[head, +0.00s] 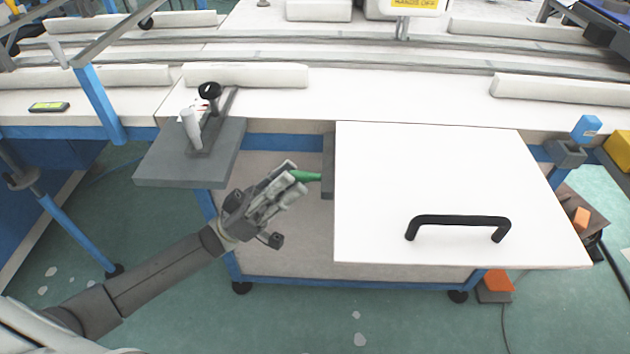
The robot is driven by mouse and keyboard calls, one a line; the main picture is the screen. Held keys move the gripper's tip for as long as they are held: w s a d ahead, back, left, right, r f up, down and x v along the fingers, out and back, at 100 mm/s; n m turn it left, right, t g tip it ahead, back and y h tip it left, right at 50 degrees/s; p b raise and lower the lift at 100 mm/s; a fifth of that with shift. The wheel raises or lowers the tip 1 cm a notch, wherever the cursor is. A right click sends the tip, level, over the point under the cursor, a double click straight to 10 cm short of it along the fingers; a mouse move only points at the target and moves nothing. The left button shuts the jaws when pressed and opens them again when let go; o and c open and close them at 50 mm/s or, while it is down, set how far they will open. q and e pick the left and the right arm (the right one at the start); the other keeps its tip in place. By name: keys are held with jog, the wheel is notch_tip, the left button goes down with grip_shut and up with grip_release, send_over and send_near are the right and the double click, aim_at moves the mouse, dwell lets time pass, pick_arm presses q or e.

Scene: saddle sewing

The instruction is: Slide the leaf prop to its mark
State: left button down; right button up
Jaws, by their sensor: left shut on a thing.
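My left gripper (293,184) comes in from the lower left and is shut on the green handle (308,176) of the leaf prop. The handle meets an upright dark grey bar (328,165), which looks like part of the prop, right beside the left edge of the white leaf (440,170). The leaf lies roughly flat and carries a black handle (458,221) near its front edge. Whatever of the prop lies under the leaf is hidden. I cannot make out the mark. My right gripper is not in view.
A grey plate (160,168) with a black-knobbed clamp (209,92) juts out left of the gripper. An orange block (499,281) sits at the lower right. The floor in front is mostly clear.

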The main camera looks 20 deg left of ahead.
pick_arm(q)
jog(key=shift+s+a, duration=0.1)
jog(key=shift+a, duration=0.45)
jog(key=c, duration=1.8)
grip_release()
jog(key=shift+c, duration=0.2)
jog(key=o, duration=0.5)
jog(key=shift+s+a, duration=0.1)
jog(key=shift+a, duration=0.1)
jog(key=v, duration=1.2)
jog(key=shift+d, duration=0.1)
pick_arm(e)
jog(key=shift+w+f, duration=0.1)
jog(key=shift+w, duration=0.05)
